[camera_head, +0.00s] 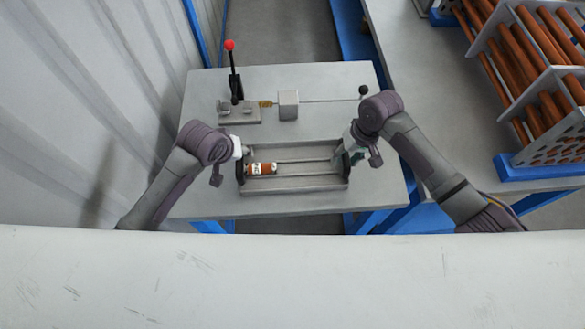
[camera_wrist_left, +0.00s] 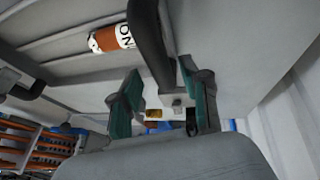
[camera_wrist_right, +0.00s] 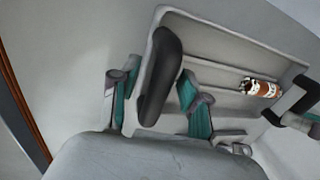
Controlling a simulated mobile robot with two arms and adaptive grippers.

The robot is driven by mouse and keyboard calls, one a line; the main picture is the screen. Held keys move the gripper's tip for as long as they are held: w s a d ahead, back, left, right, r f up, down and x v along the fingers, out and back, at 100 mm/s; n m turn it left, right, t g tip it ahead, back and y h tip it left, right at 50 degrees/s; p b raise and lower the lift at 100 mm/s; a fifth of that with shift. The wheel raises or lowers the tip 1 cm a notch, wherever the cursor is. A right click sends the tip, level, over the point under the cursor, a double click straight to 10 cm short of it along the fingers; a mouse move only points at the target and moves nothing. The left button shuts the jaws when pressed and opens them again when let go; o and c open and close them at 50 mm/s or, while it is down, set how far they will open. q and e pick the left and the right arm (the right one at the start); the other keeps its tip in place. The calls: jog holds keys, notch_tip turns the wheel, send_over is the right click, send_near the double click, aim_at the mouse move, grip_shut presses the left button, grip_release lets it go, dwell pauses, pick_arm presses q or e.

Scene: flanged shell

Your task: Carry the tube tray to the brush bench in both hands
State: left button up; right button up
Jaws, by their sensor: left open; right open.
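The grey tube tray (camera_head: 295,184) lies on the bench, with a black handle at each end. A copper-coloured tube with a white label (camera_head: 262,169) lies in its left part; it also shows in the right wrist view (camera_wrist_right: 262,88). My left gripper (camera_head: 239,158) is open at the left end; in the left wrist view the black handle (camera_wrist_left: 150,40) appears between its green-padded fingers (camera_wrist_left: 163,100). My right gripper (camera_head: 346,158) is open at the right end; in the right wrist view the other handle (camera_wrist_right: 160,75) appears between its fingers (camera_wrist_right: 158,98). Contact with the handles cannot be told.
Behind the tray on the same bench (camera_head: 205,95) stand a red-knobbed lever fixture (camera_head: 238,112) and a grey block (camera_head: 288,104) with a thin rod. A second bench (camera_head: 400,50) at right holds a rack of copper tubes (camera_head: 545,80). A corrugated wall (camera_head: 90,80) stands at left.

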pick_arm(q)
notch_tip(320, 180, up, 8)
jog(key=shift+f, duration=0.1)
jog(key=shift+a, duration=0.1)
pick_arm(e)
notch_tip(320, 180, up, 12)
jog(key=d, duration=0.2)
jog(key=shift+d, duration=0.15)
jog(key=shift+w+f, duration=0.1)
jog(key=shift+f, duration=0.05)
